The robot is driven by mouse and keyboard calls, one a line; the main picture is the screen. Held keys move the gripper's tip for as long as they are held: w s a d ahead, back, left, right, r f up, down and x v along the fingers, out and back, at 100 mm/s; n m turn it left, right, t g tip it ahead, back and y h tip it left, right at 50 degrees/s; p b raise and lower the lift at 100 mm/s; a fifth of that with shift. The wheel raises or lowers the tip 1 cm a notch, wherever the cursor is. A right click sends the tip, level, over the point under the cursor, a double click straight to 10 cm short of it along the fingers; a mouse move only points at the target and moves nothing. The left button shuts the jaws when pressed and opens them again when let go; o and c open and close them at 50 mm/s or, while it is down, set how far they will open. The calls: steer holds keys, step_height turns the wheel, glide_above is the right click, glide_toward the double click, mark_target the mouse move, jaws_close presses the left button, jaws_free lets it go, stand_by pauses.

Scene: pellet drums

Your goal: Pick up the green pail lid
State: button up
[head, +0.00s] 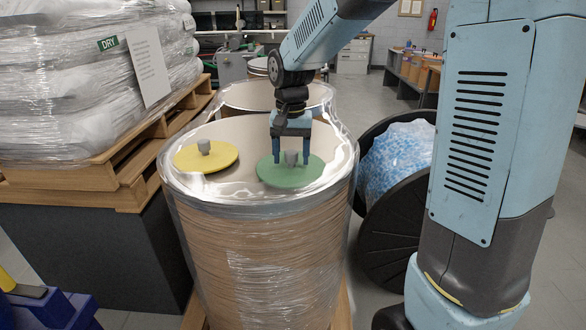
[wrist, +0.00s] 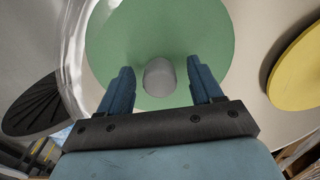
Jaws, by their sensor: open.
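The green pail lid (head: 291,178) is a flat disc with a grey knob (head: 291,157) at its centre, lying on top of the plastic-wrapped drum. My gripper (head: 291,163) points down over it, open, with one blue finger on each side of the knob. In the wrist view, the green lid (wrist: 160,35) fills the middle, and its knob (wrist: 159,76) shows between the fingertips of my gripper (wrist: 160,80). I cannot tell whether the fingertips touch the lid.
A yellow lid (head: 206,157) with a grey knob lies left of the green one on the same drum (head: 262,260). A pallet of wrapped sacks (head: 95,75) stands at the left.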

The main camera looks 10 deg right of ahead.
steer(key=shift+f, duration=0.25)
steer(key=shift+c, duration=0.3)
steer(key=c, duration=1.1)
